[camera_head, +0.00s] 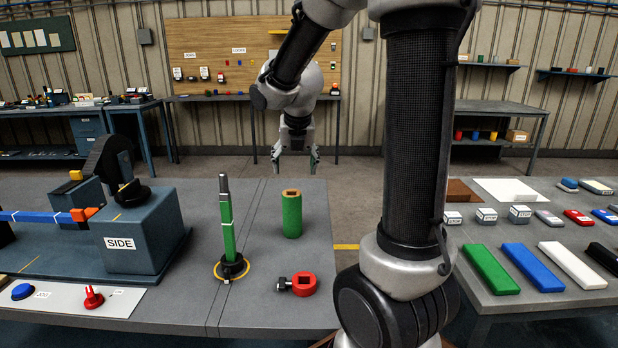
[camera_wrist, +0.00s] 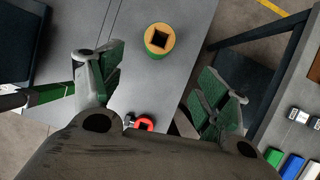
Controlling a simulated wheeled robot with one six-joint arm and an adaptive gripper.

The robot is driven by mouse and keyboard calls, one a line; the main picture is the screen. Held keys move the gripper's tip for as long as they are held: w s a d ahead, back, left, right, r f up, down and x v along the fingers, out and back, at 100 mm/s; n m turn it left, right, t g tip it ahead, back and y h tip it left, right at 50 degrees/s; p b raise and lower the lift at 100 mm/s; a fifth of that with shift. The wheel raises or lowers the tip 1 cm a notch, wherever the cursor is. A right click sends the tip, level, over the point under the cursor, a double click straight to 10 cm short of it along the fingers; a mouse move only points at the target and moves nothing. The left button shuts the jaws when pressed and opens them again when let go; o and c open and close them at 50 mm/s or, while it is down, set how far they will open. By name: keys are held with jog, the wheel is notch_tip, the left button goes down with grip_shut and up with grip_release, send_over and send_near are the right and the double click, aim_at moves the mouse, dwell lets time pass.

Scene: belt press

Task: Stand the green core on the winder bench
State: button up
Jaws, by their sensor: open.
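The green core (camera_head: 292,216) is an upright cylinder with a tan top and a dark square hole. It stands on the grey bench (camera_head: 262,265), right of a green and grey spindle (camera_head: 227,230). In the wrist view the core (camera_wrist: 160,39) shows from above, beyond the fingertips and roughly midway between them. My gripper (camera_head: 295,162) is open and empty, pointing down above and behind the core, apart from it. Its two fingers also show in the wrist view (camera_wrist: 160,85). No label in view names the winder bench, so I cannot tell whether this grey bench is it.
A red collar (camera_head: 304,284) with a bolt lies in front of the core. A blue-grey machine block marked SIDE (camera_head: 140,235) stands left of the spindle. A right-hand table (camera_head: 480,235) holds coloured bars and small blocks. Bare bench surrounds the core.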

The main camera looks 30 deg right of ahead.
jog(key=s+a+r+m+y, duration=0.1)
jog(key=s+a+r+m, duration=0.1)
jog(key=s+m, duration=1)
jog(key=s+a+r+m, duration=0.2)
jog(key=s+m, duration=1)
jog(key=m, duration=0.6)
jog(key=shift+s+a+r+y, duration=0.25)
jog(key=shift+s+a+y, duration=0.1)
jog(key=shift+s+y, duration=0.05)
jog(key=shift+c, duration=0.2)
